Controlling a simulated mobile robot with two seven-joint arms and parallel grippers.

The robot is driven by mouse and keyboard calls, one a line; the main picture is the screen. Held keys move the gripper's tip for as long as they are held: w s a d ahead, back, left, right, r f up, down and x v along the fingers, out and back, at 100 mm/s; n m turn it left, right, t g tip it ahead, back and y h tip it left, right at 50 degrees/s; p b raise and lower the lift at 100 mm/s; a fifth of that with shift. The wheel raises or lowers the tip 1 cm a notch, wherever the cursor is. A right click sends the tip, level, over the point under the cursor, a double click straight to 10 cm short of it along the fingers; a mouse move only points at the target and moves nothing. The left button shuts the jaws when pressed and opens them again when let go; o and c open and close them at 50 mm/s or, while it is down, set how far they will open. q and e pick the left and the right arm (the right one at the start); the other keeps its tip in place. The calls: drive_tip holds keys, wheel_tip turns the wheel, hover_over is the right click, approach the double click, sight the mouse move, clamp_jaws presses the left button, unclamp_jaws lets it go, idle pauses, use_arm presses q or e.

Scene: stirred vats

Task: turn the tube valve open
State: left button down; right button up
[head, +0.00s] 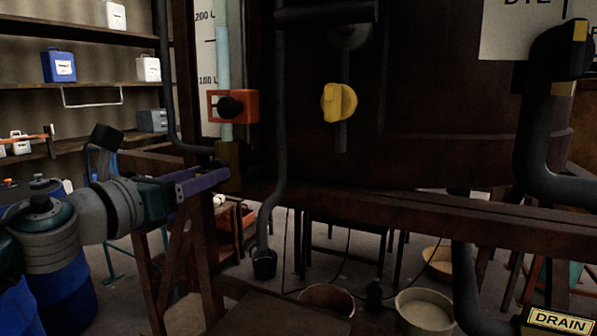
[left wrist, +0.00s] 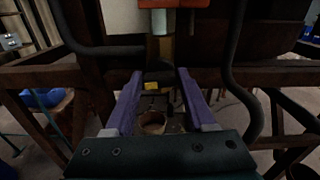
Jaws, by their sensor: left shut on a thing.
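The clear sight tube (head: 223,55) stands upright at the left of the dark vat, beside a white scale marked 200 L and 100 L. A red-orange block with a black knob (head: 248,107) sits around it. At the tube's foot is the brass tube valve (head: 230,155), also seen in the left wrist view (left wrist: 160,48). My left gripper (head: 226,177) reaches in from the left, its purple fingers at the valve's lower end. In the left wrist view the fingers (left wrist: 160,72) stand apart, shut on the valve; the contact is hard to see. My right gripper is not in view.
A yellow knob (head: 339,102) is on the vat front. A dark hose (head: 280,130) hangs just right of the tube. A rusty frame beam (head: 420,212) runs below the vat. Bowls (head: 425,310) stand on the floor. Shelves (head: 85,90) and blue drums (head: 62,290) are at left.

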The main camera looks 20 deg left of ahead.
use_arm(q)
drive_tip(key=shift+a+f+n+p, duration=0.1)
drive_tip(key=shift+n+p, duration=0.55)
drive_tip(key=shift+n, duration=3.65)
drive_tip(key=shift+a+f+n+p, duration=0.1)
drive_tip(key=shift+n+p, duration=0.55)
drive_tip(key=shift+n, duration=3.65)
drive_tip(key=shift+c, duration=1.2)
unclamp_jaws()
